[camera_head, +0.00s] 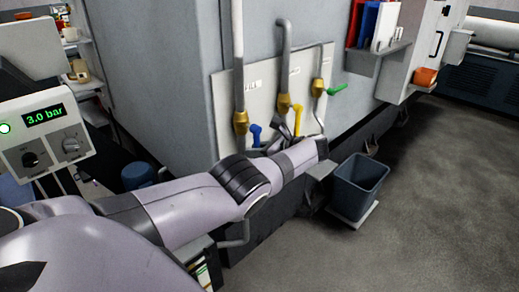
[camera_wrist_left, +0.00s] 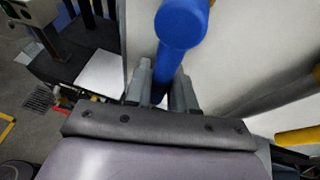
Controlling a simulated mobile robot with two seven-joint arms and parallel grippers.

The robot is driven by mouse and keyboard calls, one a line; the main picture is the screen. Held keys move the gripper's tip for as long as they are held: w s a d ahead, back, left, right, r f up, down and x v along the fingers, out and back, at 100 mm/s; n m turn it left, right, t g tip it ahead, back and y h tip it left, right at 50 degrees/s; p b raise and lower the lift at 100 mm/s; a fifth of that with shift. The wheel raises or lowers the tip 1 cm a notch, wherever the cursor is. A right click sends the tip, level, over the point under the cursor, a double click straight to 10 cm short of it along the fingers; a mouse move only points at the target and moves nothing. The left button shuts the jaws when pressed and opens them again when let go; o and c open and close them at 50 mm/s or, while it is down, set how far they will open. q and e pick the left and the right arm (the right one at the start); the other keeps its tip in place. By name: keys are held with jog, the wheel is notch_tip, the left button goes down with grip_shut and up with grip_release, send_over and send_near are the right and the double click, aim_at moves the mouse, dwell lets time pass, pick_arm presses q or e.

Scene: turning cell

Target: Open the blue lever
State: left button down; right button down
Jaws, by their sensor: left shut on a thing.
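The blue lever (camera_head: 256,134) sits on the leftmost valve of the pale panel on the machine's side. In the left wrist view the blue lever (camera_wrist_left: 178,40) rises from between the two fingers, its rounded end towards the camera. My left gripper (camera_head: 266,146) is at the lever, and its fingers (camera_wrist_left: 163,92) are shut on it. In the head view my arm partly covers the area below the lever. My right gripper is not in view.
A yellow lever (camera_head: 298,122) and a green lever (camera_head: 338,89) are on the valves to the right. Grey pipes (camera_head: 285,50) run above the valves. A dark bin (camera_head: 360,184) stands on the floor, with free floor to its right. A shelf (camera_head: 372,62) holds folders.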

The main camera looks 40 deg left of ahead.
pick_arm(q)
jog(key=shift+s+f, duration=0.1)
jog(key=shift+s, duration=0.15)
dwell(0.3)
jog(key=c, duration=1)
grip_release()
jog(key=shift+c, duration=0.2)
jog(key=v, duration=0.7)
jog(key=shift+w, duration=0.1)
